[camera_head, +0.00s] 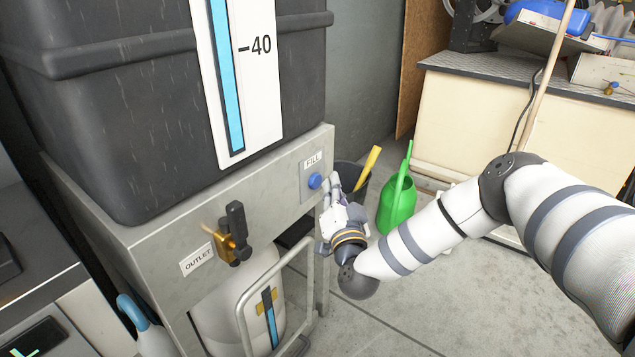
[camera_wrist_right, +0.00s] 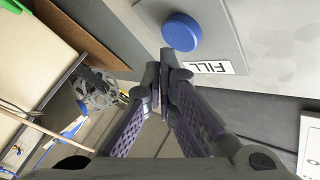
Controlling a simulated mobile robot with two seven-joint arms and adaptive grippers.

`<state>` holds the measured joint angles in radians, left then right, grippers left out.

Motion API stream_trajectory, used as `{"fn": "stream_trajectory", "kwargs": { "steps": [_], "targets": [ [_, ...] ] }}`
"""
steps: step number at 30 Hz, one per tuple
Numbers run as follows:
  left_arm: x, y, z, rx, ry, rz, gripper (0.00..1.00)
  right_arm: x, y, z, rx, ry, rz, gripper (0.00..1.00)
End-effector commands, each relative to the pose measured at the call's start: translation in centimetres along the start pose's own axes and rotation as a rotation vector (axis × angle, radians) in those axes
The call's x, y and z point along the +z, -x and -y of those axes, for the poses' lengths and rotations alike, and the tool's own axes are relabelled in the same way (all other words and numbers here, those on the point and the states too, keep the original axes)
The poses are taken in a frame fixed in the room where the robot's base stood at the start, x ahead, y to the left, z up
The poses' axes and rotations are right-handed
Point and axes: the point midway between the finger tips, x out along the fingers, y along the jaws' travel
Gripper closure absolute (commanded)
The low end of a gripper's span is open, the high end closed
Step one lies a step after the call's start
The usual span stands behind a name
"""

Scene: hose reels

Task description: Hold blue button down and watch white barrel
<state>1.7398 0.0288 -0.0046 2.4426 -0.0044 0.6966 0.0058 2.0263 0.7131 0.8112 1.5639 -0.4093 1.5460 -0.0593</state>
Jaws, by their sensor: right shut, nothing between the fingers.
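The blue button (camera_head: 315,181) sits on a grey plate under the FILL label on the metal stand. My right gripper (camera_head: 335,182) is shut and empty beside it. In the right wrist view the blue button (camera_wrist_right: 181,32) is just beyond the closed fingertips (camera_wrist_right: 168,54); I cannot tell for sure whether they touch it. The white barrel (camera_head: 222,318) stands under the stand, partly hidden by a metal hand-cart frame, with a blue level strip on its front. My left gripper is not in view.
A dark tank (camera_head: 150,110) with a blue gauge tops the stand. A brass outlet valve (camera_head: 232,243) with a black handle sticks out at the front. A green watering can (camera_head: 397,203) and a dark bucket (camera_head: 352,178) stand behind my right gripper. The floor at the front right is clear.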

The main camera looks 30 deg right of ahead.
Motion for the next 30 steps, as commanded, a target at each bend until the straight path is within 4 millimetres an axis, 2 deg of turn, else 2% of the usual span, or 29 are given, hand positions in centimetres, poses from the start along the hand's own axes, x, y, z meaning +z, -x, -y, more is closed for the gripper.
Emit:
{"fn": "stream_trajectory", "kwargs": {
  "steps": [21,30],
  "targets": [
    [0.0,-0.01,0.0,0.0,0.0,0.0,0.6,0.01,0.0,-0.02,0.0,0.0,0.0,1.0],
    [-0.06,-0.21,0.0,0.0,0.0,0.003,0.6,0.45,-0.59,0.38,0.0,0.001,0.0,1.0]
  ]
}}
